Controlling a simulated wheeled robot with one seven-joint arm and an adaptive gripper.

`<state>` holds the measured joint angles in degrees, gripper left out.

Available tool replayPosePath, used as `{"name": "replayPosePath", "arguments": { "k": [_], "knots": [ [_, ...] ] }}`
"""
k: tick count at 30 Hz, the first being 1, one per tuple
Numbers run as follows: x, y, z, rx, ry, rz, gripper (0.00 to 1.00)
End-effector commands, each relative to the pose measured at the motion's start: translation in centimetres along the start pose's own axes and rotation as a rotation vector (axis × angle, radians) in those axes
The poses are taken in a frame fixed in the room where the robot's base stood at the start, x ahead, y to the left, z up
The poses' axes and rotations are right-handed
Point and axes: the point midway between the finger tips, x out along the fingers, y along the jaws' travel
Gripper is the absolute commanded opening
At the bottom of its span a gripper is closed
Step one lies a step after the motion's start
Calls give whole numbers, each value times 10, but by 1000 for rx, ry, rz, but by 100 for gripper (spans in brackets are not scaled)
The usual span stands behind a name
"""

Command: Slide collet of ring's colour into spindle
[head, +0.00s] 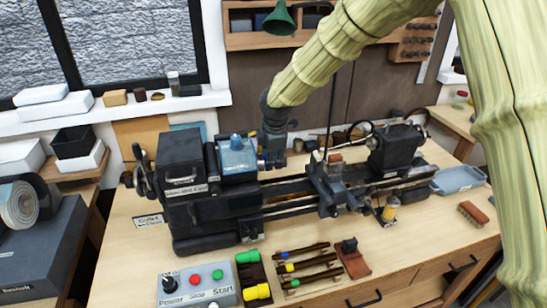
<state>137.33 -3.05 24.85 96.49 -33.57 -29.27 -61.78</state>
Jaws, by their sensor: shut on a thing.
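A dark lathe has a headstock (195,185) on the left with a blue-topped housing (237,160). The spindle nose (265,160) is at the housing's right side. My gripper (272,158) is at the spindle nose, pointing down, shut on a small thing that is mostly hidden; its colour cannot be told. A green collet (247,257) and a yellow collet (257,292) lie in a dark tray (268,272) in front of the lathe. No coloured ring can be made out clearly on the spindle.
A control box (197,287) stands at the front left. Rods with blue, yellow and green bands lie on a rack (310,270). The carriage (330,185) and tailstock (393,150) are to the right. A brush (473,214) and a blue-grey tray (458,180) lie at far right.

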Motion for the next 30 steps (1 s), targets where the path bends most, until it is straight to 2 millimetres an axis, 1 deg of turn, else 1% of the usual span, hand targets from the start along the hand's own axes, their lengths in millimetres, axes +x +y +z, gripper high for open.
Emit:
{"name": "replayPosePath", "arguments": {
  "k": [2,3,5,6,7,16,20,23,30],
  "knots": [
    [0,0,-1,0,0,0,11],
    [0,0,-1,0,0,0,38],
    [0,0,-1,0,0,0,49],
    [0,0,-1,0,0,0,57],
    [0,0,-1,0,0,0,60],
    [0,0,-1,0,0,0,60],
    [-7,0,-1,1,0,1,60],
    [-19,1,-1,1,0,3,60],
    [-62,1,-1,0,0,2,60]
  ]
}}
